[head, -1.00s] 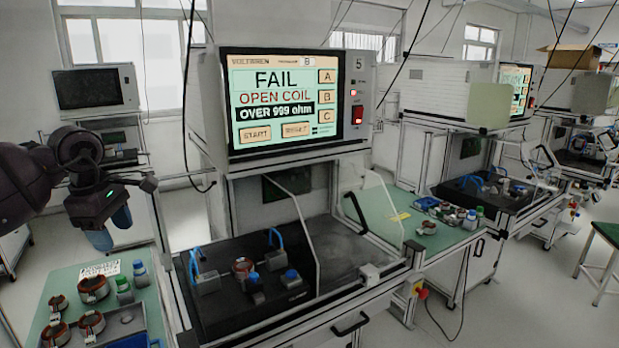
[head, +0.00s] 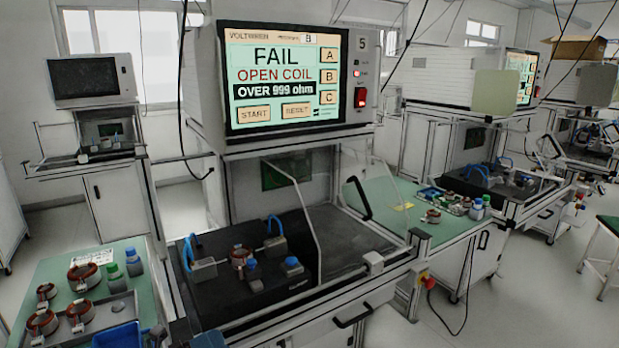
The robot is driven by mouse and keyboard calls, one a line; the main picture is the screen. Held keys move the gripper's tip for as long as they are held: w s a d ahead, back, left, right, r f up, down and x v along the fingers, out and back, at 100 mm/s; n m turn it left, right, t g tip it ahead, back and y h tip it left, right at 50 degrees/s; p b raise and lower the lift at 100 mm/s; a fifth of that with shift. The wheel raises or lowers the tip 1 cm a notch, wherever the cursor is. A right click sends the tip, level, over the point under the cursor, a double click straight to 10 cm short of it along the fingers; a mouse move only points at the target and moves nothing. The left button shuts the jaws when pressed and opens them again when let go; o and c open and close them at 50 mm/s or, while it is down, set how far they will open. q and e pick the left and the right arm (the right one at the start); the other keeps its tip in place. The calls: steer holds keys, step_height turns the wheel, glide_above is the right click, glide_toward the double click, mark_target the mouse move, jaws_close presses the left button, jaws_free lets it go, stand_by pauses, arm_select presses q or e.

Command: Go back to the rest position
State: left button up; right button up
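Neither of my grippers shows in the head view now, so I cannot see whether they are open or shut. The test machine's screen (head: 283,75) reads FAIL, OPEN COIL, OVER 999 ohm. Below it, a copper-wound stator (head: 239,256) sits on the black test bed (head: 215,307), between two grey clamp blocks with blue handles (head: 189,252).
A green table (head: 62,267) at left holds several stators (head: 82,275), a grey tray, capped bottles (head: 133,260) and a blue bin (head: 118,336). Another green table (head: 385,215) stands to the right. A clear guard panel (head: 300,222) rises beside the test bed.

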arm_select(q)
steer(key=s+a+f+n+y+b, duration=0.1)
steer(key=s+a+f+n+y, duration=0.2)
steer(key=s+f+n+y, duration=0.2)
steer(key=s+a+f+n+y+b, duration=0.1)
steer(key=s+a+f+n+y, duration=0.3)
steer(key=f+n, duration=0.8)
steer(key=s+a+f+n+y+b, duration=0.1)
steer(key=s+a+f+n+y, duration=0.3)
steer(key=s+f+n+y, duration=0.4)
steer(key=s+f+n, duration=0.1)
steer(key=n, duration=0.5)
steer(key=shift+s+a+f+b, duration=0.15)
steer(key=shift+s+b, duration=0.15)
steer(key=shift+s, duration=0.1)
